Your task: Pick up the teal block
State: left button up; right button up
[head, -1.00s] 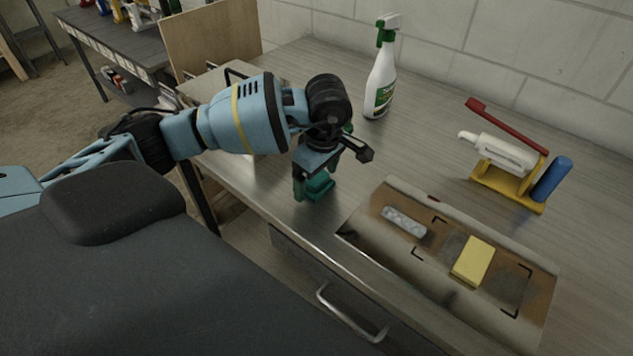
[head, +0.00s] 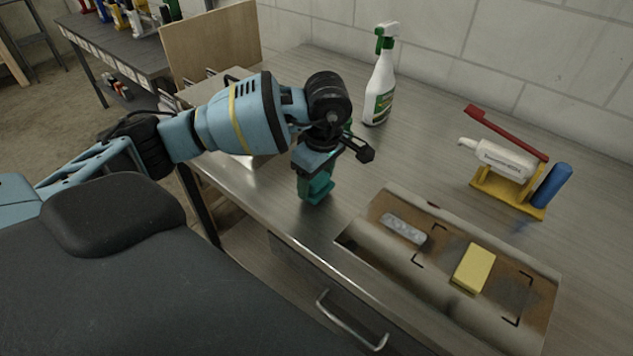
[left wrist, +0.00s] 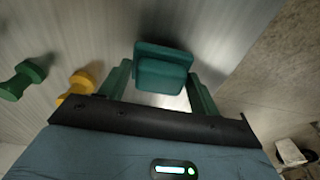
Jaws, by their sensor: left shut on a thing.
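The teal block (head: 320,190) is at the near edge of the metal-topped bench, below my left gripper (head: 314,182). The left gripper points down and is shut on the block. In the left wrist view the block (left wrist: 163,68) sits between the two green fingers (left wrist: 160,88), its broad dark teal face towards the camera. The fingers hide part of the block in the head view. I cannot tell whether its underside touches the bench. My right gripper is not in view.
A tray (head: 383,259) with a yellow block (head: 474,268) and a grey piece (head: 404,228) lies to the right. Behind are a spray bottle (head: 379,88) and a yellow stand (head: 507,190) with a tube, red brush and blue cylinder. A green knob-like object (left wrist: 22,80) shows in the wrist view.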

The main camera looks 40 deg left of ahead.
pick_arm(q)
jog(key=shift+s+d+r, duration=0.15)
jog(key=shift+r, duration=0.35)
jog(key=shift+s+d+r, duration=0.15)
jog(key=shift+r, duration=0.35)
jog(key=s+d+r, duration=0.1)
jog(key=s+d, duration=0.8)
jog(key=s, duration=0.3)
jog(key=shift+r, duration=0.25)
jog(key=shift+d, duration=0.1)
jog(key=o, duration=0.4)
jog(key=shift+c, duration=1.4)
